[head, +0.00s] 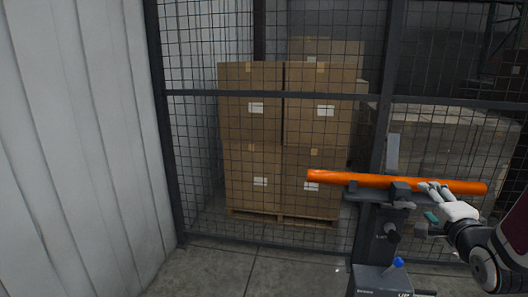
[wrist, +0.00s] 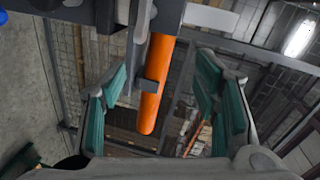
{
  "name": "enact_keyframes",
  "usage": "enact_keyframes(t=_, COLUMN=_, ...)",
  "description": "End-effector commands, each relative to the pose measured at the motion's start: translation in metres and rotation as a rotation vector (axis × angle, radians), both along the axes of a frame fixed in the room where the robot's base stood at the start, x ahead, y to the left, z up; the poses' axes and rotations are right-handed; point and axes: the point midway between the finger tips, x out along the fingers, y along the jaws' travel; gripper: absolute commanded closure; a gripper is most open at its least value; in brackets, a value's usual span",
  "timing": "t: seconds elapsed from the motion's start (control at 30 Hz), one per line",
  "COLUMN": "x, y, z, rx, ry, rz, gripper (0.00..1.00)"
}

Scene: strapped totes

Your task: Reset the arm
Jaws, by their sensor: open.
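My gripper (head: 430,203) is at the right of the head view, beside the right part of a long orange tube (head: 350,178). The tube lies roughly level on a dark grey stand (head: 370,228). In the wrist view my gripper (wrist: 165,75) is open, its green-padded fingers wide apart. The orange tube (wrist: 160,65) shows in the gap between them, with clear space on both sides. A dark bracket crosses the tube. The white finger overlaps the tube in the head view; I cannot tell whether it touches.
A blue knob (head: 398,262) sticks up low on the stand. A dark mesh fence (head: 270,95) stands behind, with stacked cardboard boxes (head: 252,130) on a pallet beyond it. A pale ribbed wall (head: 70,150) closes the left. The concrete floor (head: 255,270) left of the stand is clear.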

Motion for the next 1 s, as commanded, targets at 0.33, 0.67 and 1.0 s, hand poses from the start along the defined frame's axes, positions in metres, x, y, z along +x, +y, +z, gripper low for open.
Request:
enact_keyframes(t=0.33, x=-0.017, y=0.072, z=0.023, rx=-0.432, ry=0.443, rz=0.140, gripper=0.45)
enact_keyframes(t=0.67, x=-0.100, y=0.162, z=0.037, rx=-0.762, ry=0.822, rz=0.491, gripper=0.45)
enact_keyframes(t=1.0, x=-0.215, y=0.238, z=0.038, rx=-0.996, ry=0.995, rz=0.997, gripper=0.45)
